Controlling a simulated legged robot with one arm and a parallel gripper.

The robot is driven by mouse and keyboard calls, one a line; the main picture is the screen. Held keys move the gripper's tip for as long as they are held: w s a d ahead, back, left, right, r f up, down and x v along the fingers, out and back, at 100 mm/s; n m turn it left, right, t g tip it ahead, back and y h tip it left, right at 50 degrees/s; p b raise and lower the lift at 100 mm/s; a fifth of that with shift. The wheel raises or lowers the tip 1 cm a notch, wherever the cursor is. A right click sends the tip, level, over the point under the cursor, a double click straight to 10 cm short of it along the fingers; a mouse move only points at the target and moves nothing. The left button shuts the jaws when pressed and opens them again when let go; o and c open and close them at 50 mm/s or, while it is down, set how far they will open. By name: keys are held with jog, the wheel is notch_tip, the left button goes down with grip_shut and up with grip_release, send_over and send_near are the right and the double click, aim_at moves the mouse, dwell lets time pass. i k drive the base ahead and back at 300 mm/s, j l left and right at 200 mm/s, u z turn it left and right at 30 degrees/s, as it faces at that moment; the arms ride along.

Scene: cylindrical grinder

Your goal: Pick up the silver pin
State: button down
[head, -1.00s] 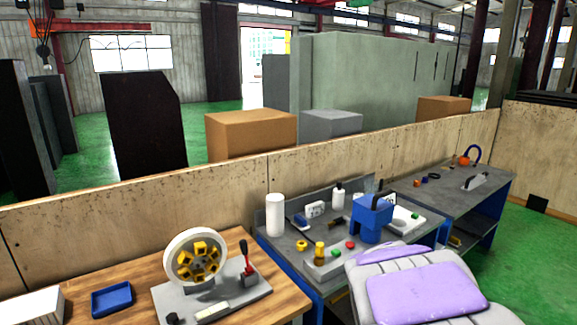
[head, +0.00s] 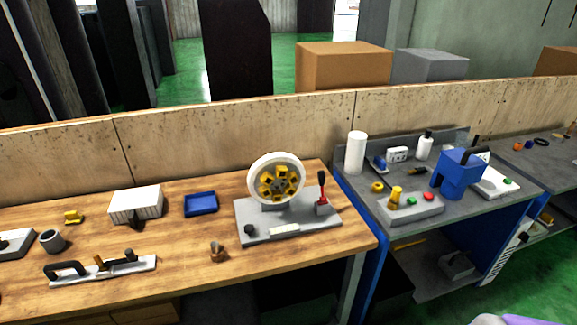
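I cannot make out a silver pin in the head view; it may be hidden or too small to tell. The wooden bench (head: 330,259) carries a grinder-like machine (head: 276,182) with a white ring, yellow parts inside and a grey base. A red and black lever (head: 322,193) stands on the right of that base. A small brown piece (head: 217,251) stands on the wood in front of the machine. My gripper is not in view.
A blue tray (head: 201,204), a white ribbed box (head: 135,204), a grey cup (head: 52,240) and a hand plane (head: 103,269) lie on the bench. A grey bench (head: 388,228) with a blue machine (head: 459,174) stands right. A wooden partition (head: 190,150) runs behind.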

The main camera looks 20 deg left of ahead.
aim_at(215, 244)
jog(key=u, duration=1.55)
